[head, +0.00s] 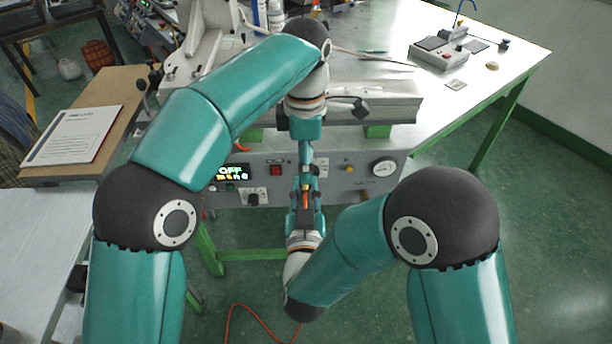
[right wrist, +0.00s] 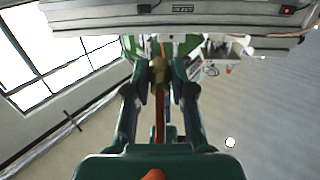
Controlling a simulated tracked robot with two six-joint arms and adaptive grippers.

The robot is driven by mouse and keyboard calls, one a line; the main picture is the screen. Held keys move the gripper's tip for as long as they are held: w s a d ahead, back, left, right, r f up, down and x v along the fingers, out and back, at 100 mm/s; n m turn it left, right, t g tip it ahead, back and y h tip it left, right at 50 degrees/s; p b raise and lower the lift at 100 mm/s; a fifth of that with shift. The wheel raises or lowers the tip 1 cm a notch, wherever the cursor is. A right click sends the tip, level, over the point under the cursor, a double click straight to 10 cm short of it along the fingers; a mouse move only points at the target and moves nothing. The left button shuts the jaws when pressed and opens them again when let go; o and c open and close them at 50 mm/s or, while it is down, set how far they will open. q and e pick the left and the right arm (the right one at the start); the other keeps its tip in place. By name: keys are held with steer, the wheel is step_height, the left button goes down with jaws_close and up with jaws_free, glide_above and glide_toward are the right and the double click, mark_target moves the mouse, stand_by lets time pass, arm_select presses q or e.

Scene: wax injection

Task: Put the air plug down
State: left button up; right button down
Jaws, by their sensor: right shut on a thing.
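The air plug (right wrist: 159,75) is a small brass-coloured piece on an orange hose (right wrist: 159,120). My right gripper (right wrist: 160,80) is shut on it, with one finger on each side. In the head view, the right gripper (head: 305,188) points toward the machine's front panel, and a bit of orange shows between its fingers. The plug itself is mostly hidden there. My left gripper (head: 306,150) hangs down in front of the panel, just above the right one in the picture. Its fingertips are small and overlap the right gripper, so their opening is unclear.
The machine's front panel (head: 340,178) carries a lit display (head: 232,173), a red switch (head: 275,170) and a gauge (head: 383,168). A metal table (head: 480,75) with a small device (head: 438,54) extends right. An orange hose (head: 245,307) lies on the green floor. A side table (head: 30,215) is at left.

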arm_select(q)
step_height(320, 180, down, 6)
steer(key=shift+r, duration=0.1)
stand_by(0.4)
steer(key=shift+w, duration=0.1)
steer(key=c, duration=1.2)
steer(key=shift+c, duration=0.2)
arm_select(e)
steer(key=c, duration=0.9)
jaws_free()
steer(key=shift+f, duration=0.1)
